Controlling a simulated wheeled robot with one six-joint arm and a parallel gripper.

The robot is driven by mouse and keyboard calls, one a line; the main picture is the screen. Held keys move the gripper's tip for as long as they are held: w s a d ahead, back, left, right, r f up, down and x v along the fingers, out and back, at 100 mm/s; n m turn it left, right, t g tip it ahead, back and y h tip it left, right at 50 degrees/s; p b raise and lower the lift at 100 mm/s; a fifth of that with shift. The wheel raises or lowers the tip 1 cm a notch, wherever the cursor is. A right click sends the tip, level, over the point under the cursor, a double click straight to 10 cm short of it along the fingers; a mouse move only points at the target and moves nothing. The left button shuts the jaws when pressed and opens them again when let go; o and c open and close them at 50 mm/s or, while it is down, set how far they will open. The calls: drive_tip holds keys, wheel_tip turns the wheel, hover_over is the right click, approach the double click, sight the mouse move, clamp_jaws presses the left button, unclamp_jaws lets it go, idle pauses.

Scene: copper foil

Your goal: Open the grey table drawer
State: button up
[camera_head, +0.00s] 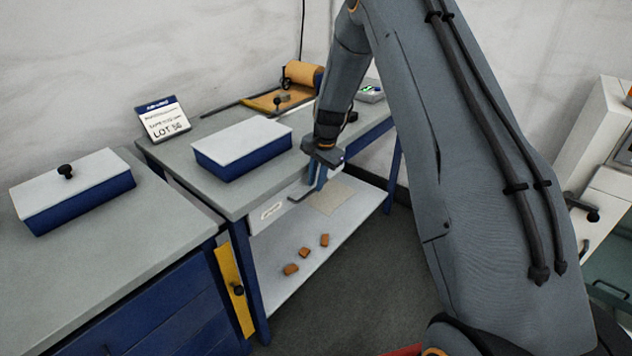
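The grey table (222,197) stands in the middle on blue legs. Below its top edge is a pale drawer front (265,214) with a small label. The drawer front looks flush with the table edge; my gripper partly covers its right part. My gripper (308,192) points down in front of the drawer front, at about the height of its right end. A dark piece beside the fingertips may be the drawer handle or a fingertip; I cannot tell. Whether the fingers are open, shut or touching the drawer is too small to see.
A lower shelf (290,287) holds three copper-brown pieces (304,252) and a beige sheet (330,197). A blue box with a white lid (243,145) and a lot sign (163,119) stand on top. A blue drawer bench (150,310) is at left, white equipment (600,190) at right.

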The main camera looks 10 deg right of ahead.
drive_tip(key=shift+a+f, duration=0.1)
drive_tip(key=shift+f, duration=0.4)
drive_tip(key=shift+w, duration=0.1)
clamp_jaws()
